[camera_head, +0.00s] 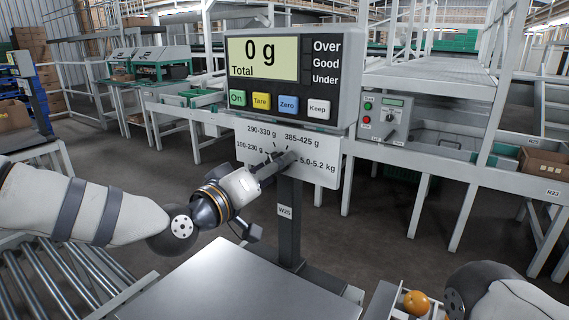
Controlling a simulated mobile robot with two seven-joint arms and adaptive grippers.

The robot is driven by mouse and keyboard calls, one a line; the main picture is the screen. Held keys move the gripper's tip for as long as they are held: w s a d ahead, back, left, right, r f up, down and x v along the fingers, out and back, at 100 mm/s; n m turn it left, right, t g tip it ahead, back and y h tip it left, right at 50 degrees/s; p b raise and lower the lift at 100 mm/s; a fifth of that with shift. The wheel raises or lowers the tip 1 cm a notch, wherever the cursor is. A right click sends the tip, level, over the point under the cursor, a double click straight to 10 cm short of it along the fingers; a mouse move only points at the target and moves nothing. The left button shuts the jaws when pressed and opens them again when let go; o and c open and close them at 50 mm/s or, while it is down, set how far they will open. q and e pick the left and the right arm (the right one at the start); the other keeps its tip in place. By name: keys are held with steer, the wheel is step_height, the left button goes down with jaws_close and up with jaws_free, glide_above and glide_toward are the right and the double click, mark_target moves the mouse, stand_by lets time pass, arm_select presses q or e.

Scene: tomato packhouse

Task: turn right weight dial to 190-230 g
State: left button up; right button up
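The weight dial's label plate (325,172) hangs below the scale display (345,80). It carries printed ranges: 190-230 g at left, 290-330 g and 385-425 g above, and 5.0-5.2 kg at right. My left gripper (278,162) reaches in from the left, with its fingertips in front of the middle of the plate, at the dial. The fingers cover the dial, so its setting and whether they grip it cannot be told. My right arm shows at the bottom right, with its gripper outside the view.
The display reads 0 g Total, above the On, Tare, Zero and Keep buttons. A bare metal weighing platform (240,285) lies in front of the post (290,215). A roller conveyor (50,285) is at the left. An orange-coloured tomato (416,302) lies near my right arm.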

arm_select(q)
steer(key=shift+w, duration=0.1)
steer(key=shift+s+a+r, duration=0.1)
steer(key=shift+s+a, duration=0.1)
steer(key=shift+s, duration=0.05)
steer(key=shift+c, duration=0.6)
steer(key=c, duration=1)
steer(key=shift+c, duration=0.2)
arm_select(e)
steer(key=shift+s, duration=0.1)
arm_select(q)
steer(key=shift+n, duration=0.6)
arm_select(e)
steer(key=shift+s+f, duration=0.1)
steer(key=shift+s, duration=0.05)
arm_select(q)
steer(key=shift+n+b, duration=1.2)
steer(key=shift+n, duration=3.1)
arm_select(e)
steer(key=shift+s+f+g, duration=0.4)
steer(key=shift+s+f, duration=0.55)
steer(key=shift+f, duration=0.2)
arm_select(q)
steer(key=shift+r, duration=0.1)
